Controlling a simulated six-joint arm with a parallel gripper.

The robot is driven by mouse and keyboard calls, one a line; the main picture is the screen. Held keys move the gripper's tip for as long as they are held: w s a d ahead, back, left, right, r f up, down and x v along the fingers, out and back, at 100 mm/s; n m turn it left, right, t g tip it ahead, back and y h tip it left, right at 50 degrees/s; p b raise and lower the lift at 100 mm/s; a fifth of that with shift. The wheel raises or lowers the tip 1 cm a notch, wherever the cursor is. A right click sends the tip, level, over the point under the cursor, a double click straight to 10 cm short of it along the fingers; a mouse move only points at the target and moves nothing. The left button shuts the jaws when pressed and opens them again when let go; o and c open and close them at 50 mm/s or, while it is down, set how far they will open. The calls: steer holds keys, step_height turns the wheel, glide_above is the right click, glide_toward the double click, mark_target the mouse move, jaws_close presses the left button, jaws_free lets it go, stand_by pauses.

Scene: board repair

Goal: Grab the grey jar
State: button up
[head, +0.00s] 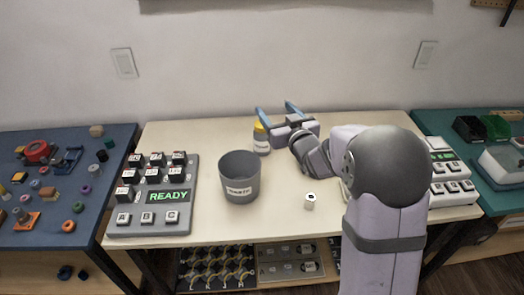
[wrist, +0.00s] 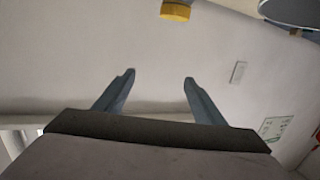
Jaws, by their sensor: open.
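A small jar (head: 261,141) with a pale grey body, a light label and a yellow lid stands upright at the back of the cream table, just behind the bin. In the wrist view only its yellow lid (wrist: 177,12) shows clearly, at the top edge; the rest is cut off. My gripper (head: 273,106) is open and empty. In the head view its blue fingers are above and to the right of the jar, pointing toward the wall. In the wrist view the fingers (wrist: 160,78) are apart with nothing between them, and the lid is beyond their tips.
A grey labelled bin (head: 240,186) stands in front of the jar. A small white block (head: 310,201) lies on the table. The wall rises behind.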

glide_toward(262, 138)
steer(key=w+r, duration=0.3)
steer(key=w, duration=0.2)
steer(key=shift+t+y, duration=0.4)
steer(key=shift+p+x, duration=0.6)
steer(key=shift+x, duration=2.7)
steer(key=shift+f, duration=0.2)
steer(key=shift+p+x, duration=0.3)
steer(key=shift+x, duration=2.3)
steer(key=shift+r, duration=0.1)
jaws_close()
